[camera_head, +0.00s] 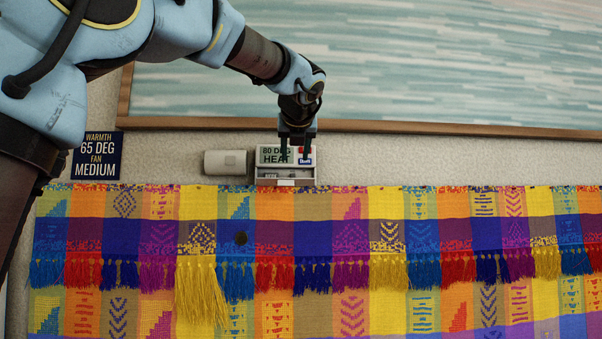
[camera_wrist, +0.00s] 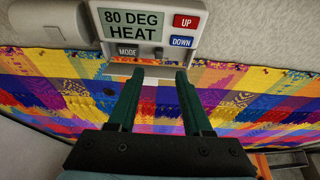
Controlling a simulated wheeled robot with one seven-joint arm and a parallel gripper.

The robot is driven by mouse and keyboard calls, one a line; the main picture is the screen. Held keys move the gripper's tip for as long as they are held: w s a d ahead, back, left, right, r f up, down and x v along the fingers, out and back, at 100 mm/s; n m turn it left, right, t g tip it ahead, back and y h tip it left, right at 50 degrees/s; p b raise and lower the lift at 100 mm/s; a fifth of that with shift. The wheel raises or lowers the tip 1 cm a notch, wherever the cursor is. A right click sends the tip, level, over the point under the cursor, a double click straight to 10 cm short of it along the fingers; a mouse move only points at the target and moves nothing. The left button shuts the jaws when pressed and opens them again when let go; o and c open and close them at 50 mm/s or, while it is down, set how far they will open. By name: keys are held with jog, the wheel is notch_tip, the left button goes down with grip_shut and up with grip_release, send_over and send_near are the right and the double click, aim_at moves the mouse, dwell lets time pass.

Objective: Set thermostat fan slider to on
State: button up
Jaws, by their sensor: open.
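The thermostat (camera_head: 265,172) is a white wall box just above the colourful woven hanging. In the wrist view the thermostat (camera_wrist: 170,20) reads "80 DEG HEAT" on its green display. It has a red UP button (camera_wrist: 186,21), a blue DOWN button (camera_wrist: 181,42) and a grey MODE button (camera_wrist: 128,51). An open lower ledge (camera_wrist: 139,72) shows at its bottom edge. The fan slider cannot be made out clearly. My gripper (camera_wrist: 157,74) is open, with two dark green fingers apart at the thermostat's lower edge. In the head view my gripper (camera_head: 297,150) partly covers the thermostat. Contact cannot be told.
A sign (camera_head: 98,156) on the left reads "WARMTH 65 DEG FAN MEDIUM". The woven hanging (camera_head: 400,230) covers the wall below. A framed picture (camera_head: 400,70) is above.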

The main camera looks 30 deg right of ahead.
aim_at(293, 175)
jog(key=p+x, duration=0.1)
jog(key=x, duration=0.8)
jog(key=shift+f+p, duration=0.1)
jog(key=shift+p, duration=0.2)
grip_shut()
dwell(1.0)
